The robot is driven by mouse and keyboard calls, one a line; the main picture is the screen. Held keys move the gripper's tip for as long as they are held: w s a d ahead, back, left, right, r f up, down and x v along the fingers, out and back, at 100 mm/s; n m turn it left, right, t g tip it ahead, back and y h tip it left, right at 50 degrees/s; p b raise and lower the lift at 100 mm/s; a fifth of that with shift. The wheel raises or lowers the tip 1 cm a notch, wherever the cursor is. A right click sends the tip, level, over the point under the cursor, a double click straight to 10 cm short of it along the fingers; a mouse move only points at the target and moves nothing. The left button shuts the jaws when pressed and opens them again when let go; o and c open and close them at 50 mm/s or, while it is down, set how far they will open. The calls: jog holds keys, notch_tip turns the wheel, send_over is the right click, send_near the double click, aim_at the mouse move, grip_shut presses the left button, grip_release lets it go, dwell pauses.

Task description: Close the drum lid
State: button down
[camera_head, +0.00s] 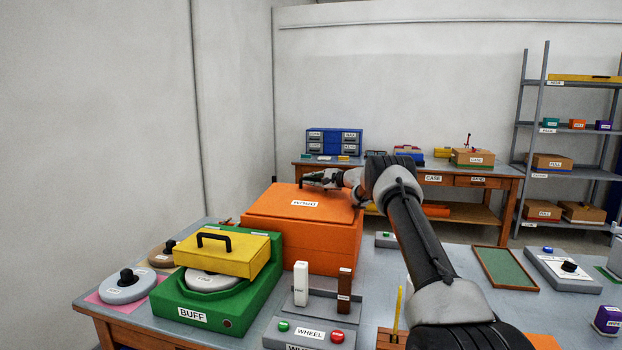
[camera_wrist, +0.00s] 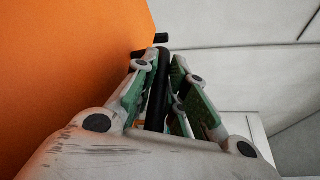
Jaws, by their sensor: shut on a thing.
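The orange drum (camera_head: 320,245) is a large box on the near table, left of centre in the head view. Its orange lid (camera_head: 275,205) carries a white label and lies over the top; whether it sits fully down I cannot tell. My gripper (camera_head: 312,180) is at the lid's far edge. In the wrist view a black handle bar (camera_wrist: 158,85) runs between the two fingers of my gripper (camera_wrist: 160,95), which are shut on it. The orange lid surface (camera_wrist: 75,60) fills the left of that view. My gripper and arm hide the lid's far right corner.
A green BUFF box (camera_head: 205,308) with a yellow handled cover (camera_head: 225,262) stands in front, left of the drum. A white block (camera_head: 301,284), a brown block (camera_head: 344,285) and the WHEEL button panel (camera_head: 310,335) are close in front. A green-floored tray (camera_head: 505,268) lies right.

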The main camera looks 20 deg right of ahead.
jog(key=shift+f, duration=0.1)
jog(key=c, duration=1.7)
grip_release()
notch_tip(320, 180, up, 2)
send_over(336, 196)
jog(key=shift+w, duration=0.15)
